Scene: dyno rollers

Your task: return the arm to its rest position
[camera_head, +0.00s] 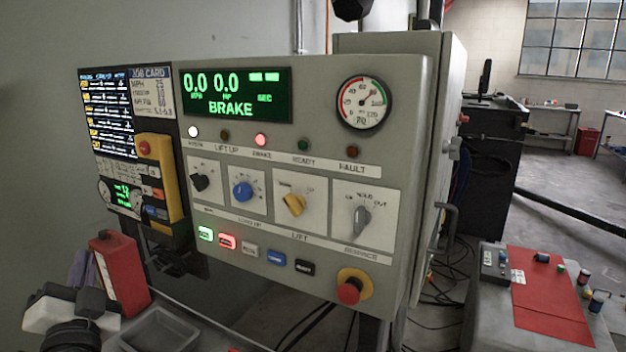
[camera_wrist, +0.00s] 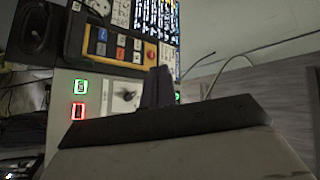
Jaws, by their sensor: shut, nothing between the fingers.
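My gripper (camera_wrist: 158,88) shows in the wrist view as a dark pair of fingers pressed together above a wide dark palm, with nothing held. In the head view a white and black part of my arm (camera_head: 70,312) is at the lower left corner, low and left of the grey control panel (camera_head: 310,265); the fingertips cannot be made out there. In the wrist view the yellow pendant (camera_wrist: 107,36) and lit green and red buttons (camera_wrist: 79,98) are beyond the fingers, apart from them.
A red box (camera_head: 122,275) and a grey tray (camera_head: 160,330) are close to my arm. The panel carries knobs, lit buttons and a red stop button (camera_head: 349,291). A bench with a red mat (camera_head: 550,295) is at the right. Cables lie on the floor.

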